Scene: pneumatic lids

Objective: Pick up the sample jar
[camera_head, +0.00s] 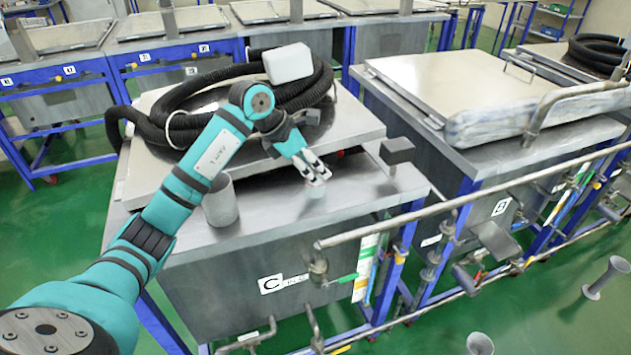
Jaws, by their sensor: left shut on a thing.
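My left gripper (317,176) reaches down over the front part of the steel tank top marked C. It is shut on a small pale jar (316,189), which I take to be the sample jar. The fingers hide much of the jar, and its lower part shows just below the fingertips, close to the metal surface. I cannot tell whether it touches that surface. My right gripper is not in view.
A grey cup (221,203) stands left of my gripper, near my forearm. A black corrugated hose (205,112) coils on the lid (360,122), with a white block (288,64) above. Pipes (420,208) run along the front right. A second lidded tank (450,85) stands right.

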